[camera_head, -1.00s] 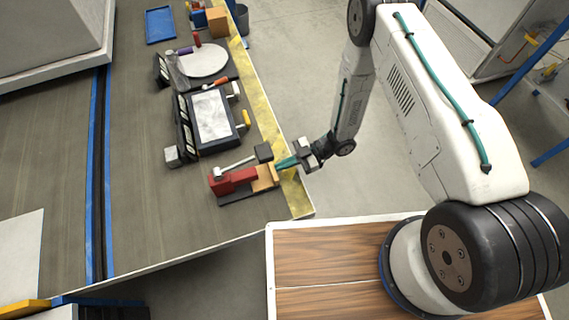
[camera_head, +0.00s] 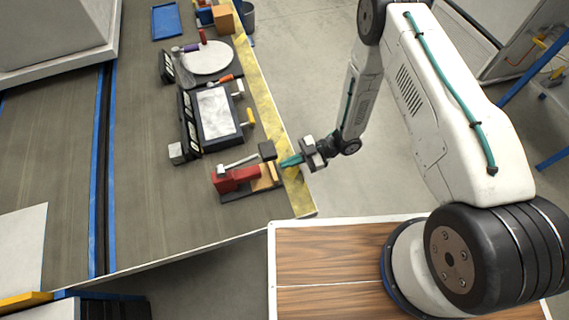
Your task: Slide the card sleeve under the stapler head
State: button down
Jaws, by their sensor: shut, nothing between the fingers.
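The stapler (camera_head: 236,179) stands near the right edge of the grey bench, with a red body on a dark base. Its silver lever ends in a black block (camera_head: 267,150). A small tan piece (camera_head: 263,184), probably the card sleeve, lies on the dark base to the right of the red body. From this angle I cannot tell how far under the stapler head it reaches. My gripper (camera_head: 283,163), with teal fingers, is shut and empty just right of the tan piece, over the yellow edge strip. Whether the fingertips touch the piece is unclear.
A framed pad (camera_head: 215,112) with a yellow handle and a round white plate (camera_head: 209,58) stand farther back on the bench. A blue tray (camera_head: 166,21) and an orange box (camera_head: 222,19) are at the far end. The bench left of the stapler is clear.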

jog(key=v, duration=0.8)
jog(key=shift+d, duration=0.35)
jog(key=shift+w, duration=0.15)
